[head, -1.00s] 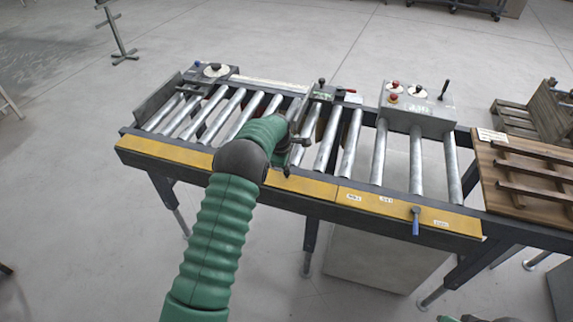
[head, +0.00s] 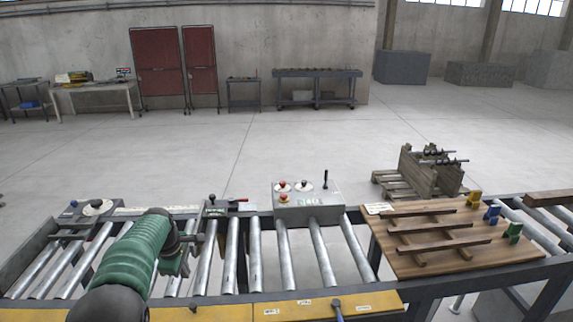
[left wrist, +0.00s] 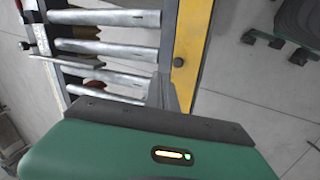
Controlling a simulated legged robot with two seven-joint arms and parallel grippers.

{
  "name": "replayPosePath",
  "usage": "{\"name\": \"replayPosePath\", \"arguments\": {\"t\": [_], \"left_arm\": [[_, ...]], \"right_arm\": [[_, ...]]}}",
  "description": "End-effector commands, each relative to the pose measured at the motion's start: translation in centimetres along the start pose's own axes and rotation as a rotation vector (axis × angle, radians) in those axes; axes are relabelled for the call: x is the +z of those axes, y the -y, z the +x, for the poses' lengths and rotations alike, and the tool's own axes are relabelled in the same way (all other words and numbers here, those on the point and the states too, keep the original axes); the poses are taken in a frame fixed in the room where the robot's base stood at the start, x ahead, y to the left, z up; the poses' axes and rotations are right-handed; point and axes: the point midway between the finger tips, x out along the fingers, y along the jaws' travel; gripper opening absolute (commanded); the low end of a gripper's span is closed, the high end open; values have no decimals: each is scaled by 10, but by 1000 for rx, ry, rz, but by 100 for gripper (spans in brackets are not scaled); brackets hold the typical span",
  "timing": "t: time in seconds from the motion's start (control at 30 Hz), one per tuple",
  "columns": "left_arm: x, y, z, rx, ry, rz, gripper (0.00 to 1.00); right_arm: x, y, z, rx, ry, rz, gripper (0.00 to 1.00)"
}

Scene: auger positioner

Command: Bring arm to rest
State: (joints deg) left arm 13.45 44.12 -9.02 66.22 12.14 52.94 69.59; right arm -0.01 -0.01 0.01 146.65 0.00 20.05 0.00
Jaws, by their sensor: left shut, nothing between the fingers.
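My left arm, with green segments and a dark joint, comes in from the lower left of the head view. Its left gripper (head: 192,246) is over the left part of the roller conveyor (head: 254,256). It is shut with nothing held. The left wrist view shows the grey fingers (left wrist: 166,92) beside the yellow front rail (left wrist: 187,50), with the metal rollers (left wrist: 105,48) to the left. From these views I cannot tell whether the fingers touch the conveyor. My right gripper is not in view.
A grey control box (head: 308,203) with knobs and a lever stands on the conveyor's far edge. A small clamp with a red handle (head: 238,200) is left of it. A wooden board with slats (head: 410,262) lies at right. The floor behind is mostly open.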

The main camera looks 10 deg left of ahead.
Motion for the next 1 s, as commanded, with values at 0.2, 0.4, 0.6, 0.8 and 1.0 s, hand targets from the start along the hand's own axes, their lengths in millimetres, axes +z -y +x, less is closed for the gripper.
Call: {"name": "replayPosePath", "arguments": {"t": [0.2, 0.4, 0.6, 0.8, 1.0], "left_arm": [[84, 112, 10, -26, 31, 627, 0], [143, 251, 18, -30, 68, 1276, 0], [159, 329, 21, -28, 90, 1618, 0], [159, 334, 21, -27, 92, 1645, 0], [159, 334, 21, -27, 92, 1645, 0]], "right_arm": [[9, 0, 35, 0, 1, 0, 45], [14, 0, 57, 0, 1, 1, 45], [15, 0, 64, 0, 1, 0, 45], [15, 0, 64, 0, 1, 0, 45], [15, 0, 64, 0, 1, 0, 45]]}}
